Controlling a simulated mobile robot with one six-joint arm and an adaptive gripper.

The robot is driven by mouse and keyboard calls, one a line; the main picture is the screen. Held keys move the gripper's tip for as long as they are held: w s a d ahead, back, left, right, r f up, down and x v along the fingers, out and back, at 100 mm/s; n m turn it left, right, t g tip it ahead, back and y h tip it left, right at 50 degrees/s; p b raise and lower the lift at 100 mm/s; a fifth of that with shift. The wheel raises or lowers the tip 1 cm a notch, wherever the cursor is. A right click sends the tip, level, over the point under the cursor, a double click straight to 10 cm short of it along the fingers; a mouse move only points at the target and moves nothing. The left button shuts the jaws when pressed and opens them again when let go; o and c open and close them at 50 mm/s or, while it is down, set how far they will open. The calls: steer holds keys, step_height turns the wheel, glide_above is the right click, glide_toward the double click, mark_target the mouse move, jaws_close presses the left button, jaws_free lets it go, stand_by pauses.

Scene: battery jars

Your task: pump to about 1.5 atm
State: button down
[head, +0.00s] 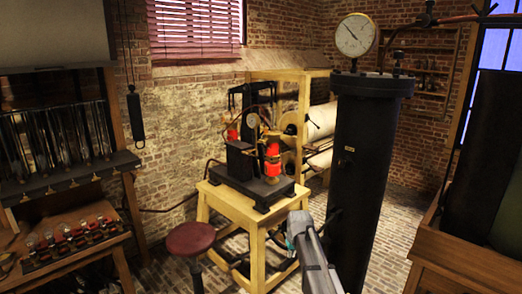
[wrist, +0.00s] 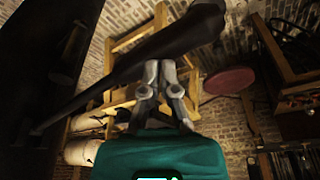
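A tall black cylinder (head: 358,165) stands upright right of centre in the head view, with a round white-faced gauge (head: 355,35) on top. The gauge's thin needle seems to point up and left; its figures are too small to read. My gripper (head: 301,222) is low, just left of the cylinder's lower part. In the wrist view a dark lever-like bar (wrist: 150,55) runs diagonally across, right at my gripper's tips (wrist: 161,64). The fingers are close together.
A wooden table (head: 245,205) with a black and red apparatus (head: 265,165) stands behind my gripper. A red stool (head: 190,239) is to its left. A bench with jars (head: 70,240) is at far left, a wooden case (head: 465,260) at right. Brick floor shows between.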

step_height(320, 180, up, 14)
steer(key=p, duration=1.3)
steer(key=shift+f, duration=0.1)
step_height(320, 180, down, 15)
steer(key=b, duration=1.5)
step_height(320, 180, up, 15)
steer(key=p, duration=1.5)
steer(key=shift+f, duration=0.1)
stand_by(3.3)
